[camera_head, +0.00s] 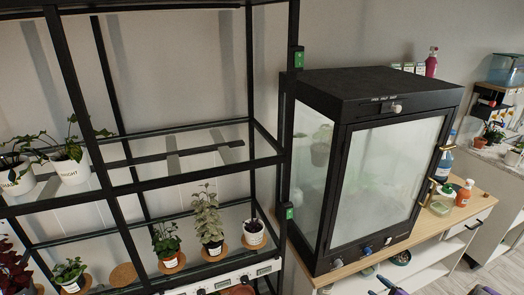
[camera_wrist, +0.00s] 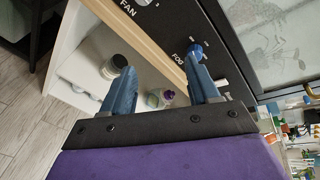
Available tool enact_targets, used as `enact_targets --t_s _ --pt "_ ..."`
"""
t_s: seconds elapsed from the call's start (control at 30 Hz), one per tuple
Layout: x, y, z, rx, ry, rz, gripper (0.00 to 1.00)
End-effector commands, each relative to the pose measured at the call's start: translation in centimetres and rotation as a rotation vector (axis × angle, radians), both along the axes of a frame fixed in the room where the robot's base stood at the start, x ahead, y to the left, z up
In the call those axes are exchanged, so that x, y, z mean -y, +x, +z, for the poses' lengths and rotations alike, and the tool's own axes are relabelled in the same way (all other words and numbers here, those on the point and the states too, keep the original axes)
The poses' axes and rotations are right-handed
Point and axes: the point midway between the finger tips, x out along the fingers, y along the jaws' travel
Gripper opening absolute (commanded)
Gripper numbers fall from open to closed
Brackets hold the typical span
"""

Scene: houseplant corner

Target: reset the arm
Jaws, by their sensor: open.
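My gripper (camera_wrist: 158,72) shows in the wrist view, with two blue fingers spread apart and nothing held between them. One finger overlaps the blue FOG knob (camera_wrist: 195,50) in that view; I cannot tell if they touch. In the head view, small purple and blue parts of my arm show at the bottom edge, in front of the cabinet. The black glass-fronted cabinet (camera_head: 374,86) stands on a wooden-topped bench, its door shut. The knob row on its lower front includes the blue knob (camera_head: 367,251).
A black shelf rack (camera_head: 190,178) with potted plants stands left of the cabinet. In the wrist view, a jar (camera_wrist: 113,66) and a small bottle (camera_wrist: 160,97) sit on the white shelf below the bench top.

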Motion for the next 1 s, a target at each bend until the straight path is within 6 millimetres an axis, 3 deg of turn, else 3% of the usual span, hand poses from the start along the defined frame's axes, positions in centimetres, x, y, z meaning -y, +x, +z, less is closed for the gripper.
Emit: enact_targets --t_s 0.2,0.5,0.77,1.0 --pt "1.5 2.9 4.3 -0.109 -0.386 0.019 0.60" --pt "1.8 3.5 11.3 -0.288 -0.823 0.083 0.60" --pt "-0.4 0.9 17.8 -0.464 -1.104 0.196 0.60" --pt "-4.5 -4.0 23.1 -0.617 -1.270 0.363 0.60"
